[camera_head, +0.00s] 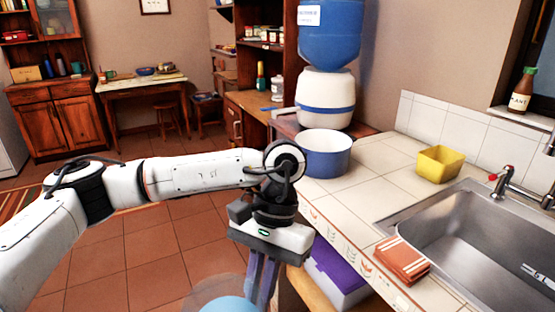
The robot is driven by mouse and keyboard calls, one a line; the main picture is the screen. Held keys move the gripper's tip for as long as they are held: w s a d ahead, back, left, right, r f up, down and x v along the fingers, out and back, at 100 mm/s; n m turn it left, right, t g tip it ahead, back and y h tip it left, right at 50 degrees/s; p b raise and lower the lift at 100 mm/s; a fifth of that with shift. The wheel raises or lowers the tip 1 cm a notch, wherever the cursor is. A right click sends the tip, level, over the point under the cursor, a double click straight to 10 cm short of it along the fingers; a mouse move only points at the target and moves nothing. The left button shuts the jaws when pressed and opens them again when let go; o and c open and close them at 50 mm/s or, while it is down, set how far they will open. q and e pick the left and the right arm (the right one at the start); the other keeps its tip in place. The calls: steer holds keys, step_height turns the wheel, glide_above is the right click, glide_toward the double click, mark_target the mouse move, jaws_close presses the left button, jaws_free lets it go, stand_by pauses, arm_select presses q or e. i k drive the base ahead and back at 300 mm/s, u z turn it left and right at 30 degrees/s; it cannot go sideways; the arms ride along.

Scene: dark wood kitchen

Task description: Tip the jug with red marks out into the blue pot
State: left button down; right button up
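The blue pot (324,158), with a white inside, stands upright on the tiled counter left of the sink. My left gripper (261,287) points down in front of the counter's edge, below and left of the pot. Its fingers are close together and their tips are cut off by the lower edge of the view. A clear round vessel with light blue inside (226,303) shows just left of the fingers, mostly cut off. No red marks show on it, and I cannot tell whether the fingers grip it. My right gripper is not in view.
A yellow container (440,164) and a folded orange cloth (402,260) lie near the steel sink (480,245). A water dispenser (326,97) stands behind the pot. A purple-lidded box (336,272) sits below the counter. Tiled counter beside the pot is free.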

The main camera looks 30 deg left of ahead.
mark_target(322, 153)
steer(key=u, duration=2)
steer(key=i, duration=1.95)
steer(key=z, duration=2.65)
